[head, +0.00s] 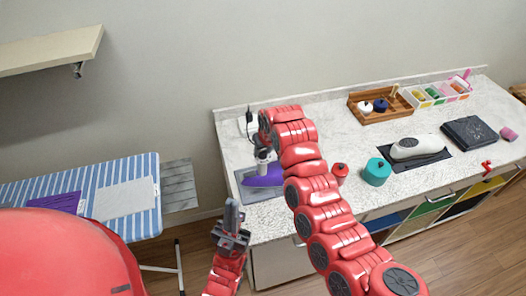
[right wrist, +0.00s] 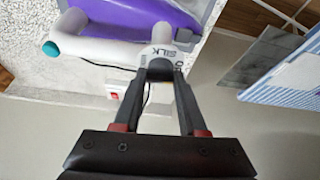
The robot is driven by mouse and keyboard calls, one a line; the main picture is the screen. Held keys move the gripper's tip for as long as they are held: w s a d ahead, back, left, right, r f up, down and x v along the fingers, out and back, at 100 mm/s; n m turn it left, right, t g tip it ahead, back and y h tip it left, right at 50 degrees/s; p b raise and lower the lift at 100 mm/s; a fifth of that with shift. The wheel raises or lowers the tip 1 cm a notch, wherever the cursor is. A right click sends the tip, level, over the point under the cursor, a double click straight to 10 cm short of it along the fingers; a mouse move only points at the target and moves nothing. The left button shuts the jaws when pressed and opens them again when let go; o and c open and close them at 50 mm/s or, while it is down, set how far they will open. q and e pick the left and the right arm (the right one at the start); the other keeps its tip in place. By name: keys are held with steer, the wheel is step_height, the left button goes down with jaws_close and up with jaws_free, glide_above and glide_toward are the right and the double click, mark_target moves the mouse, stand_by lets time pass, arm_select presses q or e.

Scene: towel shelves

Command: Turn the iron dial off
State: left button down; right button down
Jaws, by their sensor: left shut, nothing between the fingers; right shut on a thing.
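The purple iron (head: 266,176) rests on a grey plate at the left end of the counter. In the right wrist view the iron (right wrist: 130,18) shows its white handle with a teal end and a white dial (right wrist: 162,53) marked "SILK". My right gripper (right wrist: 160,72) is shut on the dial, with its fingertips at the dial's lower part. In the head view my right gripper (head: 263,156) is above the iron, and the dial is hidden there. My left gripper (head: 232,212) is shut and empty, in front of the counter's left end.
A red-topped jar (head: 340,172) and a teal pot (head: 377,172) stand right of my right arm. A wooden tray (head: 380,118) sits behind them. A striped ironing board (head: 130,215) stands left. A white socket with a red switch (right wrist: 113,87) is on the wall.

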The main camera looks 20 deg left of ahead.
steer(key=m+b, duration=0.1)
steer(key=b, duration=0.2)
steer(key=shift+f, duration=0.35)
steer(key=shift+r+b, duration=0.15)
steer(key=shift+b, duration=0.25)
steer(key=shift+r, duration=0.15)
steer(key=shift+c, duration=2.3)
jaws_free()
steer(key=shift+r, duration=0.1)
